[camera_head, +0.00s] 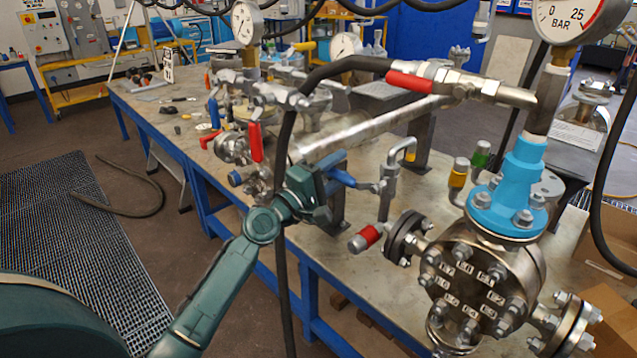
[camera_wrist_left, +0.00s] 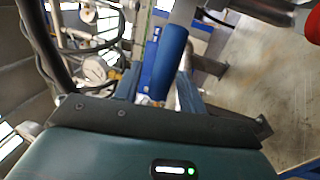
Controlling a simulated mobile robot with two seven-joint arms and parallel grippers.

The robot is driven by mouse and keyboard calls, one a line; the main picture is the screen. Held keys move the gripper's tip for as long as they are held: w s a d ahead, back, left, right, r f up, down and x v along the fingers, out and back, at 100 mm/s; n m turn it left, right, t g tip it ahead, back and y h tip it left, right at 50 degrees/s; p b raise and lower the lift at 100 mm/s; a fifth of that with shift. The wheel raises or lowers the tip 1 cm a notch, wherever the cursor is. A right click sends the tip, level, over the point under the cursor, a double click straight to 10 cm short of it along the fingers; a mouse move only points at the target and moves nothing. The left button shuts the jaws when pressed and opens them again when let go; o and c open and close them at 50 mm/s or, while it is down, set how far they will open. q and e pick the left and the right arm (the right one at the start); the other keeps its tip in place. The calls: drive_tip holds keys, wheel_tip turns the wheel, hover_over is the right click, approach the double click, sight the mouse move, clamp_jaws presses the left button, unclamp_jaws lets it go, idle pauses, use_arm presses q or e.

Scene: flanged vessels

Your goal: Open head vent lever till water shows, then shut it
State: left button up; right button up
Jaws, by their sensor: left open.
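A blue-handled lever (camera_head: 342,178) sits on a small valve with a bent metal spout (camera_head: 405,152), beside the flanged vessel (camera_head: 480,280) with its light-blue neck. No water shows at the spout. My left gripper (camera_head: 322,188) is open at the free end of the blue lever. In the left wrist view the blue handle (camera_wrist_left: 168,58) runs down between the two fingers, which stand apart on either side of it. Whether a finger touches it I cannot tell. My right gripper is in neither view.
A red-handled lever (camera_head: 411,82) sits on the hose valve above. A black hose (camera_head: 284,150) hangs close beside my left gripper. A pressure gauge (camera_head: 570,15) stands over the vessel. A red-capped stub (camera_head: 365,238) projects below the lever. The bench (camera_head: 350,270) is bare in front.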

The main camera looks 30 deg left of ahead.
use_arm(q)
drive_tip(key=b+v, duration=0.3)
drive_tip(key=v, duration=0.9)
drive_tip(key=shift+s, duration=0.3)
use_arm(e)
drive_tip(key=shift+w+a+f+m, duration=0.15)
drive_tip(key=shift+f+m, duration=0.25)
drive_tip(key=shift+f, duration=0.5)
use_arm(q)
drive_tip(key=shift+f, duration=0.1)
